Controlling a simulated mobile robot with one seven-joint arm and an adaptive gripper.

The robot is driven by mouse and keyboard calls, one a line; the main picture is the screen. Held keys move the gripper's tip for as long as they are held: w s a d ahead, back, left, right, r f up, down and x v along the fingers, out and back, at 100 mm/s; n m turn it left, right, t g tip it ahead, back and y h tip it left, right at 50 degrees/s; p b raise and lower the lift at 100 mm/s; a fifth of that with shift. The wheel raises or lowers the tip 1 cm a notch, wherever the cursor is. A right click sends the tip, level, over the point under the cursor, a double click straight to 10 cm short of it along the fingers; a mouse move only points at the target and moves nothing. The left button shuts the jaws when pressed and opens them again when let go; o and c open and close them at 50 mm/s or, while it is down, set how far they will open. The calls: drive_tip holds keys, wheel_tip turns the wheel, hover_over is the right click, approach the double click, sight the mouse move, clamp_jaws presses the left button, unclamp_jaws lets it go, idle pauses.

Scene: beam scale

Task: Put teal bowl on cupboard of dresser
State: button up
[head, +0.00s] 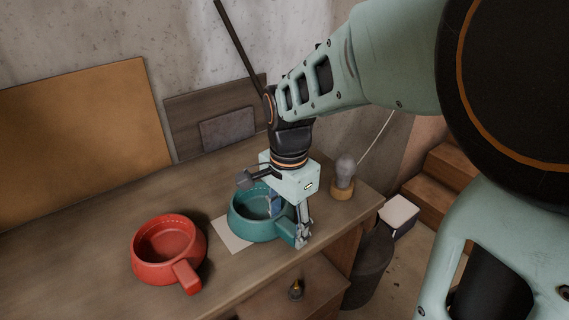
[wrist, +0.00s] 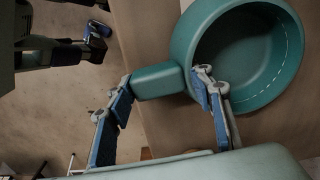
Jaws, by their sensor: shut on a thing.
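The teal bowl (head: 240,224) is at the right part of the dresser's wooden top (head: 85,230), over a pale sheet. I cannot tell whether it touches the sheet. My gripper (head: 288,219) comes down from above and is shut on the bowl's handle. In the wrist view the teal bowl (wrist: 181,40) shows its empty inside, and its handle lies between the fingertips of my gripper (wrist: 164,80). The gripper hides part of the bowl in the head view. I cannot make out a cupboard for certain.
A red bowl (head: 149,268) with a handle stands to the left. A grey bulb-shaped thing on a wooden base (head: 343,188) stands at the right edge. A drawer with a knob (head: 295,289) is below the front edge. Boards lean on the wall behind.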

drive_tip(key=o, duration=1.7)
drive_tip(key=shift+s+f, duration=0.1)
drive_tip(key=shift+s, duration=0.05)
drive_tip(key=shift+o, duration=0.2)
drive_tip(key=shift+f, duration=0.1)
